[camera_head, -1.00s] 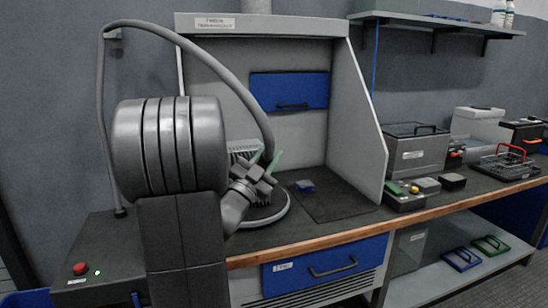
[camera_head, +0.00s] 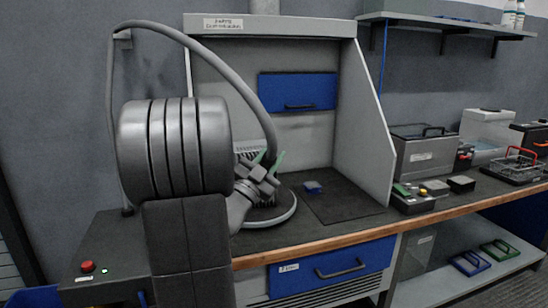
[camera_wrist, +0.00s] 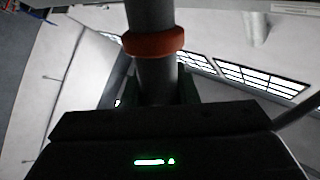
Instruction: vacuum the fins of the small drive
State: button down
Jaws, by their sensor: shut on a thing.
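The small drive, with pale upright fins (camera_head: 247,148), stands in the open-fronted booth on a round turntable (camera_head: 284,214). My arm and gripper hide most of the drive. My gripper (camera_head: 269,160), with green fingertips, is in front of the fins and shut on the grey vacuum hose (camera_head: 235,72). The hose arches from a wall bracket down to my gripper. In the wrist view the hose end (camera_wrist: 153,78), with an orange-red collar (camera_wrist: 153,43), runs between the fingers. The nozzle tip is hidden, so I cannot tell whether it touches the fins.
The booth's right side wall (camera_head: 375,140) slopes toward the bench's wooden edge. A grey case (camera_head: 422,158) and a red-handled basket (camera_head: 515,168) stand further right. A red button (camera_head: 88,266) is at the left.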

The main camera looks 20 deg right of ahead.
jog(key=shift+a+b, duration=0.45)
jog(key=shift+a, duration=1.2)
jog(key=shift+f, duration=0.15)
notch_tip(320, 180, down, 4)
jog(key=b, duration=0.4)
jog(key=shift+r, duration=0.25)
jog(key=shift+d, duration=0.1)
jog(key=shift+d+b, duration=0.75)
jog(key=shift+d, duration=1.25)
